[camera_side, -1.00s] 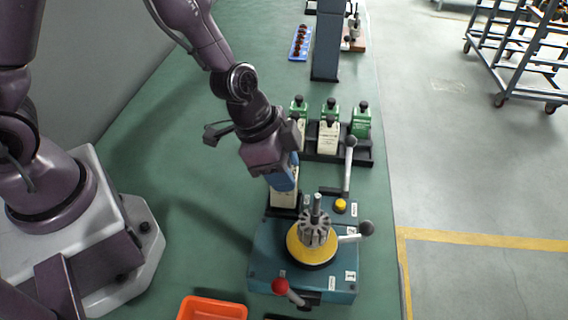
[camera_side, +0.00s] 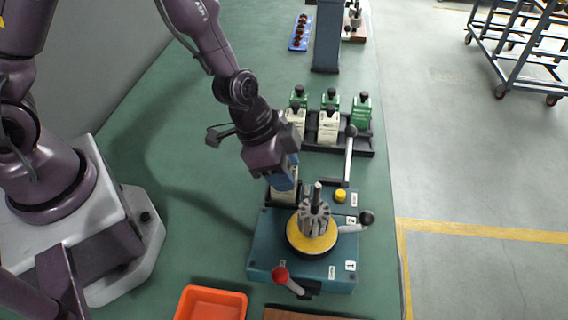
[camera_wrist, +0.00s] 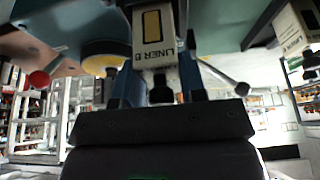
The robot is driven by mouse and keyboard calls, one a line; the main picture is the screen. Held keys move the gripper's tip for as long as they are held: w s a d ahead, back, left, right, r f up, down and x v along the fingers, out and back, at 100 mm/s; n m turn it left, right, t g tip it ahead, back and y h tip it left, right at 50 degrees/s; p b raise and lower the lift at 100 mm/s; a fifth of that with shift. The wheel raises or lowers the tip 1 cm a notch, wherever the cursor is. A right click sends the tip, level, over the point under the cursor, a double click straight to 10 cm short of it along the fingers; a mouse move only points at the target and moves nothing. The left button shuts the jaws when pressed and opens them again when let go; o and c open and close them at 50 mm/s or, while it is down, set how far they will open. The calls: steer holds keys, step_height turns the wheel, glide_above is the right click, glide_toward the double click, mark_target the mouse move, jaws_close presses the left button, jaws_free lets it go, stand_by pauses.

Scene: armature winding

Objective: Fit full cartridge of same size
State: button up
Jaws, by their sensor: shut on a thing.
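My gripper (camera_side: 284,176) has its blue fingers shut on a cream cartridge (camera_side: 284,195). In the wrist view the cartridge (camera_wrist: 153,30) stands between the two fingers (camera_wrist: 155,70), with a yellow-filled window, a black knob and lettering that seems to read "LINER". In the side view it is upright at the back left corner of the teal winding machine (camera_side: 262,262). The fingers hide its top, and I cannot tell whether it is fully seated. A grey slotted armature (camera_side: 314,219) stands on the machine's yellow disc (camera_side: 303,240).
A black rack (camera_side: 345,148) behind the machine holds green cartridges (camera_side: 361,109) and cream cartridges (camera_side: 328,127). A red-knobbed lever (camera_side: 281,274) is in front. An orange tray (camera_side: 212,291) lies front left.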

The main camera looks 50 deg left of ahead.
steer(key=shift+f, duration=0.7)
stand_by(0.3)
steer(key=o, duration=1.1)
steer(key=shift+r, duration=2.25)
